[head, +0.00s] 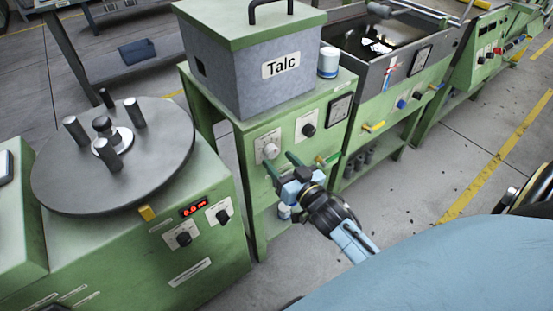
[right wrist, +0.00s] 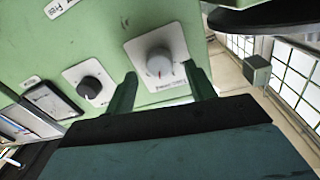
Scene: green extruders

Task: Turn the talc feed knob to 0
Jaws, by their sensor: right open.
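The talc feed knob is probably the pale grey round knob (head: 270,151) on a white plate, on the green cabinet front below the grey box labelled Talc (head: 265,75). It also shows in the right wrist view (right wrist: 159,64); its scale is too small to read. My right gripper (head: 280,160) is open, its two green fingers pointing at this panel. In the right wrist view the fingertips (right wrist: 164,76) stand on either side of the knob, with gaps to it. I cannot tell how far the tips are from the panel. My left gripper is not in view.
A black knob (head: 308,130) on its own plate sits right of the pale knob, with a gauge (head: 340,109) beyond. A turntable with posts (head: 70,160) stands at left.

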